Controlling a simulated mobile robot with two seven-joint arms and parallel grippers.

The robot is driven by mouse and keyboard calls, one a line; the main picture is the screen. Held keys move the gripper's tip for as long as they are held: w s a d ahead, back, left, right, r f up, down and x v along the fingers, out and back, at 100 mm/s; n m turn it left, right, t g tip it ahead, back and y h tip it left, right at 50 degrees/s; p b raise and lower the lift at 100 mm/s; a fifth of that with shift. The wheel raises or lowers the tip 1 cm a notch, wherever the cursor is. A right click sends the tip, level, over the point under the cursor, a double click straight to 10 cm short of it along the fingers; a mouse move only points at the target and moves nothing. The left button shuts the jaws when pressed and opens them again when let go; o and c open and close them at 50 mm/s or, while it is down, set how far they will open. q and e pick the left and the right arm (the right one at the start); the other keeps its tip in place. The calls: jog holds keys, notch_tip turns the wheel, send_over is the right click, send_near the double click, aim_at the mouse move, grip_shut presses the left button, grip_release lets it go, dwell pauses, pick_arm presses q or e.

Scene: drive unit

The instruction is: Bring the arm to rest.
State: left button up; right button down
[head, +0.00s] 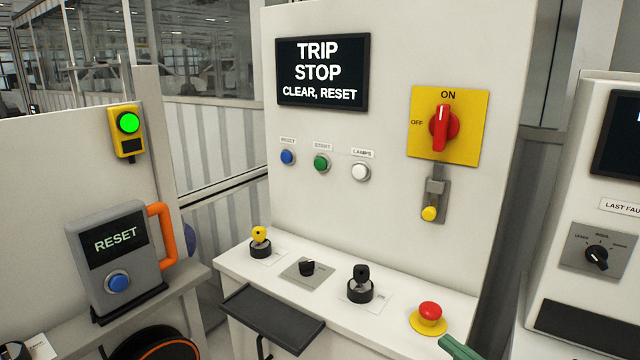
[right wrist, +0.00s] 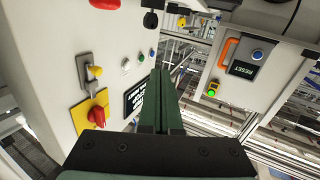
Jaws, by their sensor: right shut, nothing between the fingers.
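My right gripper (head: 449,343) shows at the bottom right of the head view as a green finger end, just below the red mushroom button (head: 429,314). In the right wrist view the same gripper (right wrist: 160,74) has its two green fingers together with nothing between them. It points past the white drive panel (head: 390,200), and I see no clear contact with it. The rest of the right arm is out of the head view. My left gripper is in neither view.
The panel's screen (head: 322,72) reads TRIP STOP, CLEAR, RESET. The red switch handle (head: 440,127) stands upright at ON. A ledge (head: 385,325) carries key switches and a knob. A black tray (head: 272,318) juts out in front. A grey RESET box (head: 112,255) stands left.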

jog(key=s+d+f+m+g+h, duration=0.1)
jog(key=s+f+m+g+h, duration=0.2)
jog(key=s+f+m+h, duration=0.5)
jog(key=s+a+f+n+g, duration=0.1)
jog(key=s+f+g, duration=0.2)
jog(key=s, duration=0.3)
jog(key=s+a+f+n+g+h, duration=0.1)
jog(key=s+f+g, duration=0.2)
jog(key=s, duration=0.4)
jog(key=s+a+f+n+g, duration=0.1)
jog(key=s+f+g, duration=0.2)
jog(key=s, duration=0.3)
jog(key=w+a+f+t+y, duration=0.1)
jog(key=w+a+f+t, duration=0.1)
jog(key=f, duration=0.3)
jog(key=w+a+f+t, duration=0.2)
jog(key=f+t, duration=0.2)
jog(key=f, duration=0.2)
jog(key=shift+a+f+y, duration=0.15)
jog(key=shift+a+y, duration=0.1)
jog(key=shift+y, duration=0.15)
